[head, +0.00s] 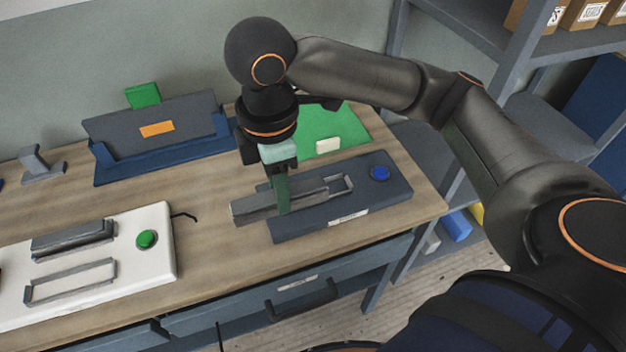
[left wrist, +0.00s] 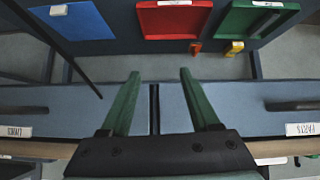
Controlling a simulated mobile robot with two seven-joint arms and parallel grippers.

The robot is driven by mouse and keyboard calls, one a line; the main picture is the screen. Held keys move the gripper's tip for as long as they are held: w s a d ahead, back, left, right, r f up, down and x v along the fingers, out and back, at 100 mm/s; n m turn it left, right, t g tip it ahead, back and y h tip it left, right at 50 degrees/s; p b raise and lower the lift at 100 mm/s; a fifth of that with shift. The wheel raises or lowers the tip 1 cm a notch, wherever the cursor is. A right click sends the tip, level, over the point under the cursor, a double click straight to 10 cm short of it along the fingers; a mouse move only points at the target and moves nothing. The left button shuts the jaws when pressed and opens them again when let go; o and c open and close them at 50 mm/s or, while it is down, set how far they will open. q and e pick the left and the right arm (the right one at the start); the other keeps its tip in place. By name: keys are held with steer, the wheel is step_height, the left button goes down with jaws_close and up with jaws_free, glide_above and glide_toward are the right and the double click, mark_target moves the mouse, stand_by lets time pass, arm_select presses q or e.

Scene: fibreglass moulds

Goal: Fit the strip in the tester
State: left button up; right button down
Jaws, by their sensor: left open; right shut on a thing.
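My right gripper (head: 284,208) points down over the dark blue-grey device with a blue button (head: 400,188) and is shut on a grey strip (head: 250,208). The strip lies lengthwise along the left part of this device, and its left end sticks out past the device's edge. The fingers hide part of the strip, so I cannot tell whether it is seated. A metal frame (head: 342,184) is on the device right of the fingers. I cannot tell by label which device is the tester. My left gripper (left wrist: 160,74) is open and empty in the left wrist view, outside the head view.
A white device with a green button (head: 150,265) stands at the left front. A blue rack with a dark panel (head: 110,132) and a green mat (head: 345,122) are behind. Drawers (head: 230,305) front the bench; shelves (head: 510,70) stand right. Bare wood separates the devices.

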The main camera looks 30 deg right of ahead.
steer(key=w+d+f, duration=0.2)
steer(key=d, duration=0.1)
steer(key=w+d+f, duration=0.2)
steer(key=d+f, duration=0.1)
steer(key=w+d+f, duration=0.2)
steer(key=d+f, duration=0.1)
steer(key=d, duration=0.1)
steer(key=shift+f, duration=0.15)
steer(key=shift+w+d+f, duration=0.15)
steer(key=shift+f, duration=0.85)
steer(key=shift+w+d+f, duration=0.15)
steer(key=shift+f, duration=0.85)
steer(key=shift+f, duration=0.1)
steer(key=c, duration=0.5)
jaws_free()
step_height(320, 180, up, 12)
steer(key=shift+r, duration=0.1)
